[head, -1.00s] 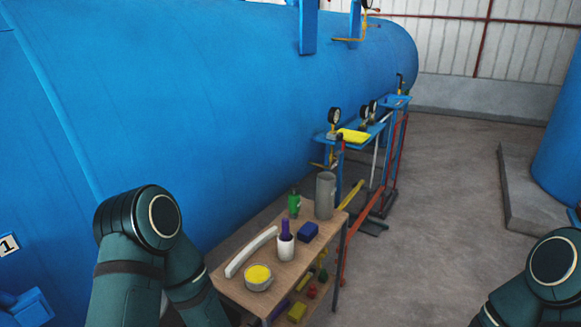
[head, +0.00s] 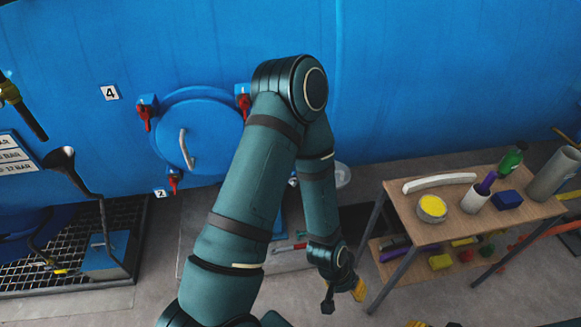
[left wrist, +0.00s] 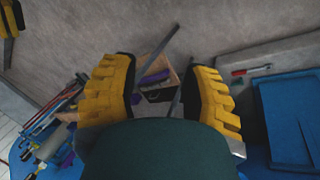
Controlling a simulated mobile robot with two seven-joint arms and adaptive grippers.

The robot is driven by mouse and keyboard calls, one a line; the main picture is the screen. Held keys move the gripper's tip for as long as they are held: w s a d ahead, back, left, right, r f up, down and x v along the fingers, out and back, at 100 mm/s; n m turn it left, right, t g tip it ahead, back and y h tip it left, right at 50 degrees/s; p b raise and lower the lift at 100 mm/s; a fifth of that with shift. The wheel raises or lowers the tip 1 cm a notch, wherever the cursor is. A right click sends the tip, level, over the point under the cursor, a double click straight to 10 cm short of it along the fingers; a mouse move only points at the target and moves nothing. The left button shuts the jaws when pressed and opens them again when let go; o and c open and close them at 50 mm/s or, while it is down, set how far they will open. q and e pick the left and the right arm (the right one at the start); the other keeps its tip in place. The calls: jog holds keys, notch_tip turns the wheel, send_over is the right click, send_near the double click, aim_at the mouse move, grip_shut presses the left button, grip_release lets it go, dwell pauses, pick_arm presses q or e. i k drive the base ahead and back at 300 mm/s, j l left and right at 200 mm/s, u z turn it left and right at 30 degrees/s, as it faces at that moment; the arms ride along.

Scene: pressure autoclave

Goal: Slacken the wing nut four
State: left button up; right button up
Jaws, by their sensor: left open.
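The plate marked 4 (head: 110,92) is on the blue vessel at the upper left of the head view. Red wing nut four (head: 145,114) is beside it, at the upper left of the round blue hatch (head: 205,112). My left gripper (head: 343,296) is low in the head view, well right of and below the hatch. In the left wrist view its two yellow fingers (left wrist: 160,92) are wide apart with nothing between them. Another yellow fingertip (head: 417,323), apparently my right gripper's, just shows at the bottom edge; its opening is hidden.
More red wing nuts sit at the plate marked 2 (head: 160,193) and the hatch's upper right (head: 243,104). My left arm covers the hatch's right side. A wooden cart (head: 452,222) with containers stands at right. A funnel (head: 60,160) and floor grating are at left.

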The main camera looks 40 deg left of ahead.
aim_at(145, 114)
jog(key=u, duration=0.95)
jog(key=j+u, duration=0.1)
jog(key=u, duration=0.3)
jog(key=j+u, duration=0.1)
jog(key=u, duration=0.3)
jog(key=i+j+u, duration=0.1)
jog(key=u, duration=0.3)
